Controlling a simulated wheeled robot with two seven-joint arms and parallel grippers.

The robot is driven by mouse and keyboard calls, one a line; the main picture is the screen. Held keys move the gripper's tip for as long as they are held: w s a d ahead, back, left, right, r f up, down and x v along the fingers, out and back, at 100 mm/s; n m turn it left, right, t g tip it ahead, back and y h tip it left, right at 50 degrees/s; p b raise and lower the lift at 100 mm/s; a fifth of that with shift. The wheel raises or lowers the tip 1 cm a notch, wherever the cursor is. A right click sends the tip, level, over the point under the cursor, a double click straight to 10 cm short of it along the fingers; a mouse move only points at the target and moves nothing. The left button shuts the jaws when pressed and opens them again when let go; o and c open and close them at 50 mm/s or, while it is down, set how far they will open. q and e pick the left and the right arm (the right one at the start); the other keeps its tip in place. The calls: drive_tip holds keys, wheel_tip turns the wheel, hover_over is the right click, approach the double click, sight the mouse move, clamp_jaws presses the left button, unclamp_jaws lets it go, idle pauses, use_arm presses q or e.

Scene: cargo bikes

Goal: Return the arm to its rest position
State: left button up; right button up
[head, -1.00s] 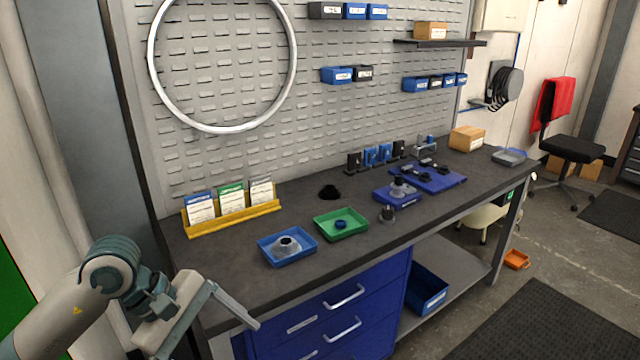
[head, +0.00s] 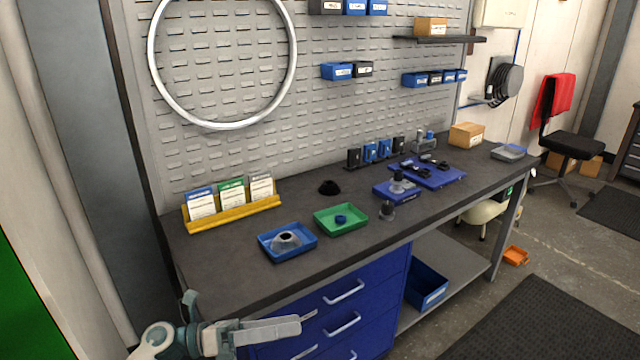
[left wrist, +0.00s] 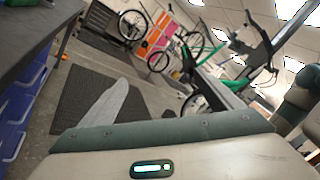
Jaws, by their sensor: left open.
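My left gripper (head: 305,333) is at the bottom left of the head view, low in front of the workbench's drawers. Its fingers point right and are apart, with nothing between them. In the left wrist view the gripper body (left wrist: 160,150) fills the bottom, and one grey finger (left wrist: 103,108) reaches out over the floor, empty. My right gripper is in neither view.
The workbench (head: 225,275) holds a blue tray (head: 272,252) with a grey part, a green tray (head: 330,229) and a yellow card rack (head: 235,215). Blue drawers (head: 385,290) are close to the gripper. Dark mats (head: 530,325) lie on open floor to the right.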

use_arm(q)
drive_tip(key=w+a+f+n+t+y, duration=0.1)
drive_tip(key=a+f+n+t+y, duration=0.25)
drive_tip(key=f+n, duration=0.5)
drive_tip(key=w+a+f+n+t+y, duration=0.1)
drive_tip(key=a+f+n+t+y, duration=0.25)
drive_tip(key=f+n, duration=0.55)
drive_tip(key=w+a+f+n+t+y, duration=0.25)
drive_tip(key=f+n+t, duration=0.35)
drive_tip(key=f, duration=0.4)
drive_tip(key=s+a+f+n+g+y, duration=0.35)
drive_tip(key=s+f+n, duration=0.3)
drive_tip(key=f, duration=0.55)
drive_tip(key=s+a+f+n+g+y, duration=0.1)
drive_tip(key=s+f+n+g+y, duration=0.15)
drive_tip(key=s+f, duration=0.55)
drive_tip(key=s+a+f+n+g+y, duration=0.15)
drive_tip(key=s+f+n, duration=0.25)
drive_tip(key=s+f, duration=0.45)
drive_tip(key=s+f+n+g, duration=0.2)
drive_tip(key=s+f, duration=0.2)
drive_tip(key=s, duration=0.7)
drive_tip(key=s+f+n+g, duration=0.2)
drive_tip(key=s+f, duration=0.3)
drive_tip(key=s, duration=0.6)
drive_tip(key=shift+d+g+y, duration=0.4)
drive_tip(key=shift+d+g, duration=0.05)
